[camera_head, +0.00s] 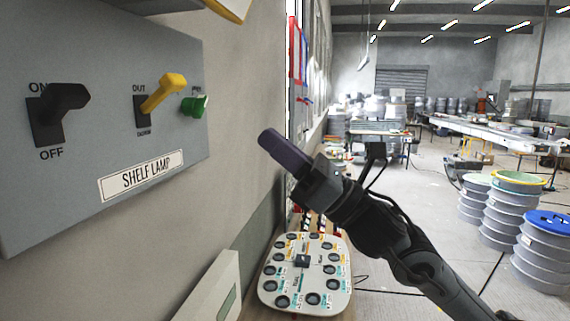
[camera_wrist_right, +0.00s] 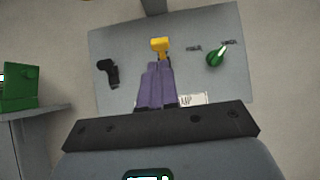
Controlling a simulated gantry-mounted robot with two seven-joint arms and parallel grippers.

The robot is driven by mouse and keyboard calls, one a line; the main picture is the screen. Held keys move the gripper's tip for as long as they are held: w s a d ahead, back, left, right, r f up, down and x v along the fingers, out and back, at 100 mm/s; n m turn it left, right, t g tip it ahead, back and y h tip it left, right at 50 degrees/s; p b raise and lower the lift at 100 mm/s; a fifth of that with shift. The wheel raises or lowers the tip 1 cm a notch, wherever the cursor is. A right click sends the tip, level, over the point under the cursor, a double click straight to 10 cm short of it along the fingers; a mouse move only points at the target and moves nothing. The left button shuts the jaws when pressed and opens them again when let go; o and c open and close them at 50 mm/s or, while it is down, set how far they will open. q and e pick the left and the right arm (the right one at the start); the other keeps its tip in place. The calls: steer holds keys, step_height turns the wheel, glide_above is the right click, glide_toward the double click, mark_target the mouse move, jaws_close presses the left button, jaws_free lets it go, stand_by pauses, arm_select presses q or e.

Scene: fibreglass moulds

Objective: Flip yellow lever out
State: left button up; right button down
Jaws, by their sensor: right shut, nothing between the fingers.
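The yellow lever (camera_head: 164,91) sticks out from a grey panel (camera_head: 60,190) on the wall at the left. Its handle slants up and to the right from a dark base, close under the "OUT" label. My right gripper (camera_head: 272,143) is to the right of the panel, apart from the lever, with its purple fingers shut and empty. In the right wrist view the shut fingers (camera_wrist_right: 157,68) point at the panel, just below the yellow lever head (camera_wrist_right: 160,45). That view does not clearly show the gap in depth. My left gripper is not in view.
A black ON/OFF lever (camera_head: 58,110) is left of the yellow lever, and a green knob (camera_head: 194,105) is close on its right. A "SHELF LAMP" label (camera_head: 141,175) is below. A pale button board (camera_head: 302,275) lies under my right arm. Air before the panel is clear.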

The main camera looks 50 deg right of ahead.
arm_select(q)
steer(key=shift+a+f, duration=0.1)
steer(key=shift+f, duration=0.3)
arm_select(e)
steer(key=shift+s+d+f, duration=0.15)
steer(key=shift+s+d, duration=0.1)
steer(key=shift+s, duration=0.25)
